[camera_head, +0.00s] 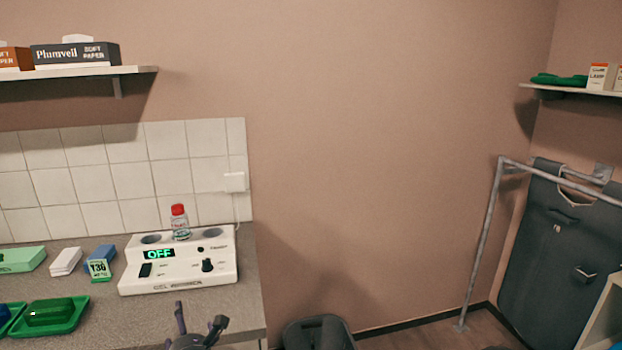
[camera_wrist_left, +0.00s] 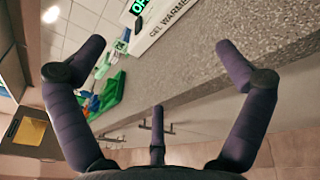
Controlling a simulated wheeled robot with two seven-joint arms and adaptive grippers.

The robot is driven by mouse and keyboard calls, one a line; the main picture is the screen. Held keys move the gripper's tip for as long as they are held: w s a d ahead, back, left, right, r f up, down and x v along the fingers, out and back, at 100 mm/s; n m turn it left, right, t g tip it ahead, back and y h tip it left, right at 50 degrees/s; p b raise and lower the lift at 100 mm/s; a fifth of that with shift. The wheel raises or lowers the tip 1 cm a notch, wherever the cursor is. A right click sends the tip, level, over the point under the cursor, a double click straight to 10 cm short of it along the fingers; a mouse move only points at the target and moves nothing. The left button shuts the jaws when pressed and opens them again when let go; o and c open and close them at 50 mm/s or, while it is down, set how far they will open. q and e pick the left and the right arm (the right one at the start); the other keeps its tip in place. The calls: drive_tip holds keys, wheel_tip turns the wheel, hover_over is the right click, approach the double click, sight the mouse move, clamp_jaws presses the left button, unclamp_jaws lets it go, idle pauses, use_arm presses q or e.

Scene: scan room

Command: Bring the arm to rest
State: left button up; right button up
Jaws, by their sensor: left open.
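My left gripper (camera_head: 198,334) shows at the bottom of the head view, in front of the counter's front edge. In the left wrist view its dark fingers (camera_wrist_left: 160,75) are spread wide with nothing between them. It is open and empty, apart from the counter and the things on it. Most of my left arm is out of the head view. My right gripper is not in view.
A white gel warmer (camera_head: 180,268) reading OFF stands on the counter (camera_head: 215,312), with a red-capped bottle (camera_head: 180,222) in it. Green trays (camera_head: 72,322) and small boxes (camera_head: 66,261) lie left. A dark bin (camera_head: 318,333) stands right of the counter.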

use_arm(q)
drive_tip(key=s+d+f+m+g+h+p, duration=0.1)
drive_tip(key=s+d+f+m+g+h, duration=0.25)
drive_tip(key=f+m, duration=0.65)
drive_tip(key=d+f+m+g+h+p, duration=0.2)
drive_tip(key=d+f+m+h, duration=0.35)
drive_tip(key=f, duration=0.75)
drive_tip(key=s+d+f+m+g+h+p, duration=0.1)
drive_tip(key=s+d+f+m+g, duration=0.3)
drive_tip(key=s+f+m, duration=0.3)
drive_tip(key=s+d+f+m+g+h+p, duration=0.1)
drive_tip(key=s+d+f+m+g, duration=0.4)
drive_tip(key=s, duration=1.1)
drive_tip(key=shift+d+f+m+h, duration=0.4)
drive_tip(key=shift+f+m, duration=1.15)
drive_tip(key=shift+m, duration=1.7)
